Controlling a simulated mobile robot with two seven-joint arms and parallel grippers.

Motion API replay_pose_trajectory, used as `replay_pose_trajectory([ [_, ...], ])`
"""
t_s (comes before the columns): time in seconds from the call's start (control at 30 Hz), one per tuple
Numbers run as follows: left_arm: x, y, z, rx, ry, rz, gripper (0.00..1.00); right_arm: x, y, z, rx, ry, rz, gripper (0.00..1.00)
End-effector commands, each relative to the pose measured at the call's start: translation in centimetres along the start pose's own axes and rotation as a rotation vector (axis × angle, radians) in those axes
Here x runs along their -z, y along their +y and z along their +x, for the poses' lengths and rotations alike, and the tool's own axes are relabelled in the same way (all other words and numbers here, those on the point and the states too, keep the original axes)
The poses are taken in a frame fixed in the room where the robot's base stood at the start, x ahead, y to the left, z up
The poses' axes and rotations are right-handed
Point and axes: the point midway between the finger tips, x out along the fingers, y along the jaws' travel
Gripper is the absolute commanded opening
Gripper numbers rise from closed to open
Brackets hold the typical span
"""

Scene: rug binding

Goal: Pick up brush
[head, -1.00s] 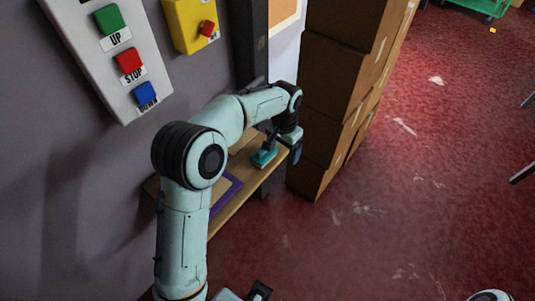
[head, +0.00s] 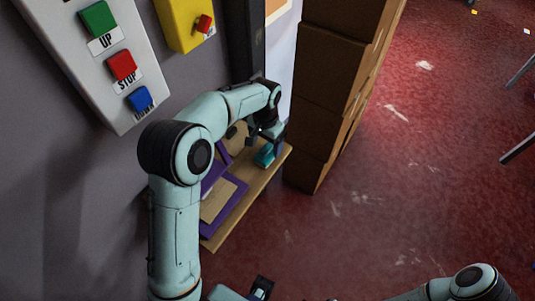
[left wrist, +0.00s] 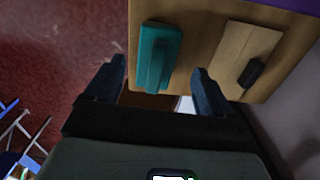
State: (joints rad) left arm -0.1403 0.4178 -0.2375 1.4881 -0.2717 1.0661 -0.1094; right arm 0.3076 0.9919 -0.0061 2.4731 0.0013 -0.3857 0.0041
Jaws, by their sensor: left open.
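A teal brush-like block with a raised grip (head: 264,155) lies on a wooden shelf (head: 240,205) against the wall. It also shows in the left wrist view (left wrist: 158,52). My left gripper (head: 267,136) hangs over the shelf's far end, close to the teal block. In the left wrist view the open fingers (left wrist: 157,78) stand apart with the block ahead between their lines, nothing held. Beside the block lies a pale wooden board with a black knob (left wrist: 246,54).
A purple-edged frame (head: 238,191) lies on the near part of the shelf. Stacked cardboard boxes (head: 325,100) stand just beyond the shelf's far end. A button panel (head: 110,65) and a yellow switch box (head: 181,22) are on the wall.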

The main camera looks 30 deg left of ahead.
Motion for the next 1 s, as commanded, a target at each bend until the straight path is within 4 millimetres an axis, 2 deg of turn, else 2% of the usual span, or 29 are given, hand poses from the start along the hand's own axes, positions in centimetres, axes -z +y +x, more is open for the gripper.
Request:
replay_pose_trajectory([
  [0.17, 0.1, 0.1, 1.3, -0.001, -0.002, 0.0, 0.83, 0.0, 0.0, 0.1, 0.0, 0.0, 0.0, 0.43],
  [0.43, 0.4, 0.4, 5.1, -0.001, -0.002, 0.0, 0.83, 0.0, 0.1, 0.2, 0.0, -0.001, 0.0, 0.43],
  [0.73, 0.5, 0.4, 5.7, 0.0, 0.0, 0.0, 0.83, 0.0, 0.1, 0.2, 0.0, -0.001, 0.0, 0.43],
  [0.77, 0.5, 0.4, 5.7, 0.0, 0.0, 0.0, 0.8, 0.0, 0.1, 0.2, 0.0, -0.001, 0.0, 0.43],
  [0.93, 0.5, 0.5, 5.6, 0.0, 0.0, 0.0, 0.24, 0.0, 0.1, 0.2, 0.0, -0.001, 0.0, 0.43],
  [1.0, 0.5, 0.5, 5.6, 0.0, 0.001, 0.0, 0.17, 0.0, 0.1, 0.2, 0.0, -0.001, 0.0, 0.43],
])
